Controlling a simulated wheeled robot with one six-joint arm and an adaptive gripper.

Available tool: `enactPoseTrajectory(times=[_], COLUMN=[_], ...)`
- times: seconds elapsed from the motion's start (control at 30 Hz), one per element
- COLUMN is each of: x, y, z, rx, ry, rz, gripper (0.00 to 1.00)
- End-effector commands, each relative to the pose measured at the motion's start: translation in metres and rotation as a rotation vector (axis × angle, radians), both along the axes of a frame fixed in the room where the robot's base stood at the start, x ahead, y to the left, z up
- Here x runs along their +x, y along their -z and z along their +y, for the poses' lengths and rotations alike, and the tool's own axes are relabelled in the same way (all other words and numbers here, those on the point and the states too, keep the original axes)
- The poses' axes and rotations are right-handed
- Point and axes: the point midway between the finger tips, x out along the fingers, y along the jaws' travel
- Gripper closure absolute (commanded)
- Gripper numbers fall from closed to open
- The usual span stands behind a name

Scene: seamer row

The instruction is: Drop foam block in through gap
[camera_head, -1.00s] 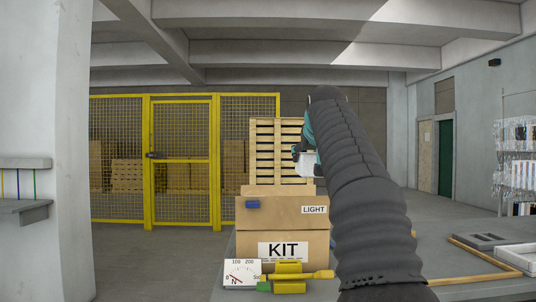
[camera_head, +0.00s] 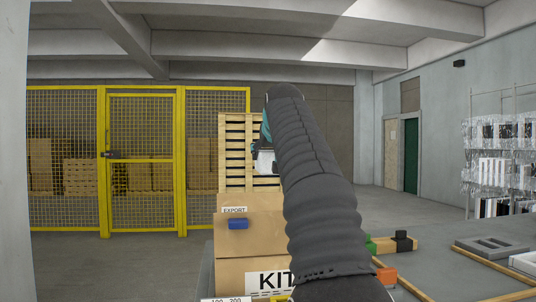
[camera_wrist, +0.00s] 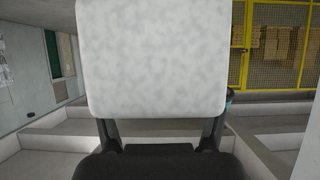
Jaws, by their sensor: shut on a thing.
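The foam block (camera_wrist: 152,55) is pale, mottled grey-white and fills the upper middle of the wrist view. My gripper (camera_wrist: 157,122) is shut on it, with a dark finger on either side of its lower part in that view. In the head view the block (camera_head: 265,163) shows small and white, partly behind my arm, with my gripper (camera_head: 262,148) at it. The block is in the air in front of the pallet stack, above the level of the cardboard boxes. I cannot make out the gap; my arm hides the boxes' right side.
A cardboard box marked EXPORT (camera_head: 250,209) with a blue piece (camera_head: 238,224) stands on a KIT box (camera_head: 235,275). A slatted pallet stack (camera_head: 236,150) is behind. A yellow mesh fence (camera_head: 143,160) is at left. Green, black and orange pieces and a grey frame (camera_head: 491,246) lie right.

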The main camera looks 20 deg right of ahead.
Motion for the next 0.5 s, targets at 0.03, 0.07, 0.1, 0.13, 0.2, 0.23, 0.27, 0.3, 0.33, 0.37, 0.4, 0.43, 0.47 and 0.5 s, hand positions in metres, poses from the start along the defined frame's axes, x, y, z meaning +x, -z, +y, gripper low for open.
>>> enactPoseTrajectory(times=[0.03, 0.07, 0.1, 0.13, 0.2, 0.23, 0.27, 0.3, 0.33, 0.37, 0.4, 0.43, 0.47, 0.5], x=[-0.001, -0.002, -0.003, -0.004, -0.004, -0.004, -0.004, -0.003, -0.003, -0.003, -0.003, -0.003, -0.003, -0.003], y=[0.000, 0.000, -0.001, -0.001, 0.005, 0.008, 0.010, 0.014, 0.017, 0.020, 0.023, 0.026, 0.028, 0.032], z=[0.000, 0.000, 0.000, 0.000, 0.000, 0.000, 0.001, 0.001, 0.001, 0.001, 0.001, 0.001, 0.001, 0.001], rx=[0.000, 0.000, -0.001, -0.001, 0.000, 0.000, -0.001, -0.001, -0.001, -0.001, -0.001, 0.000, 0.000, -0.001], ry=[0.000, -0.001, -0.004, -0.006, -0.007, -0.007, -0.007, -0.007, -0.007, -0.007, -0.007, -0.008, -0.008, -0.009], rz=[0.000, 0.000, -0.001, -0.001, -0.001, -0.001, 0.000, 0.000, 0.000, 0.000, 0.000, 0.000, 0.000, 0.001], gripper=[0.52, 0.52, 0.52, 0.52, 0.52, 0.52, 0.52, 0.52, 0.52, 0.52, 0.52, 0.52, 0.52, 0.52])
